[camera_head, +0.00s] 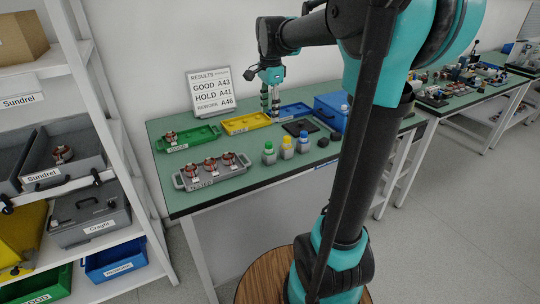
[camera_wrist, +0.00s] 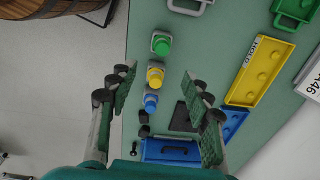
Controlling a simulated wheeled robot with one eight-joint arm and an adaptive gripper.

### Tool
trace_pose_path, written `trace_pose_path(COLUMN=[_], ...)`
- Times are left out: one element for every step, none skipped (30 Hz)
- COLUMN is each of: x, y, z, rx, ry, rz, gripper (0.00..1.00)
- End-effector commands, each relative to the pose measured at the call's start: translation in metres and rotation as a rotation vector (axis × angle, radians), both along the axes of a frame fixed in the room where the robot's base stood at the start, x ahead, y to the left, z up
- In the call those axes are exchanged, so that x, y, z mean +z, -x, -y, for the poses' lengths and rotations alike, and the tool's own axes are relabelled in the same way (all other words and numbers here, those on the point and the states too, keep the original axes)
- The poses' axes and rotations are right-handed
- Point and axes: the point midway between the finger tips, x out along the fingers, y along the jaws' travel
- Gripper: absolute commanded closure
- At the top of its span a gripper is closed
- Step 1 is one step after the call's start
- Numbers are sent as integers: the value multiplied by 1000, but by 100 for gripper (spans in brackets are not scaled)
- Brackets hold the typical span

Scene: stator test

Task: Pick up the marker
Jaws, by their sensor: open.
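No object that I can name for certain as the marker shows. My gripper (camera_head: 270,108) is above the table, pointing down, near the yellow tray. In the wrist view my gripper (camera_wrist: 163,88) has its fingers wide apart and nothing between them; the bottles show below, in the gap.
The table (camera_head: 225,195) holds a green tray (camera_head: 188,138), a yellow tray (camera_head: 246,123), a grey tray (camera_head: 211,177) with several copper parts, a blue bin (camera_head: 331,112) and a dark flat pad (camera_head: 300,127). A results sign (camera_head: 209,92) stands at the back. A shelf (camera_head: 120,160) is at left.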

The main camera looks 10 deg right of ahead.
Motion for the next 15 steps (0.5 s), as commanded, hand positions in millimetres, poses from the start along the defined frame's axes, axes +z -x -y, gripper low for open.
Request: trace_pose_path(x=[11,15,20,23,25,25,24,22,17,13,7,-1,-7,-13,-21], y=[-7,-10,-13,-14,-15,-16,-17,-17,-17,-17,-17,-17,-17,-17,-17], z=[-3,-3,-5,-5,-6,-6,-6,-6,-6,-6,-6,-6,-6,-6,-6], rx=[-51,-80,-112,-131,-146,-159,-165,-169,-171,-171,-171,-170,-170,-170,-169], ry=[0,0,0,0,0,1,1,1,1,1,1,1,1,1,1], rz=[-13,-21,-29,-33,-36,-39,-41,-42,-42,-42,-42,-42,-41,-41,-41], gripper=[50,50,50,50,50,50,50,50,50,50,50,50,50,50,50])
